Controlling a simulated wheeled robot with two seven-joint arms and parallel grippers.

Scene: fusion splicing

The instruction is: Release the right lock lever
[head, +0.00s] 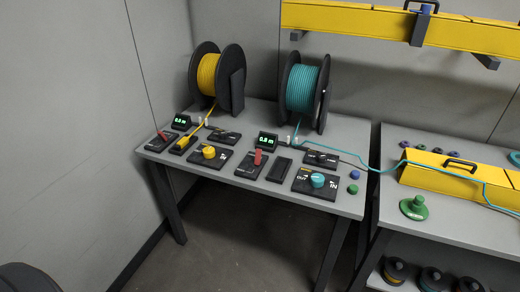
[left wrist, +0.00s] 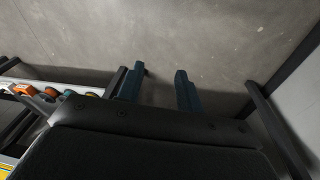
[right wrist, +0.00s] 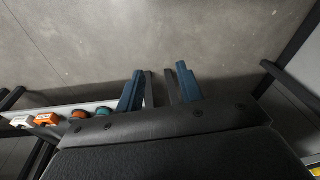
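Two red lock levers stand on black plates on the grey table in the head view. The right lock lever (head: 257,157) is upright on the plate (head: 248,169) in front of the teal spool. The left lock lever (head: 163,136) is on the plate in front of the yellow spool and looks tilted. Neither gripper shows in the head view. In the left wrist view my left gripper (left wrist: 158,92) has its blue fingers apart, with nothing between them. In the right wrist view my right gripper (right wrist: 160,90) is also open and empty, above bare floor.
Near the right lever are a black block (head: 280,169), a teal knob (head: 317,180), a display (head: 267,141) and the teal spool (head: 302,88). A yellow knob (head: 208,152) is to its left.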

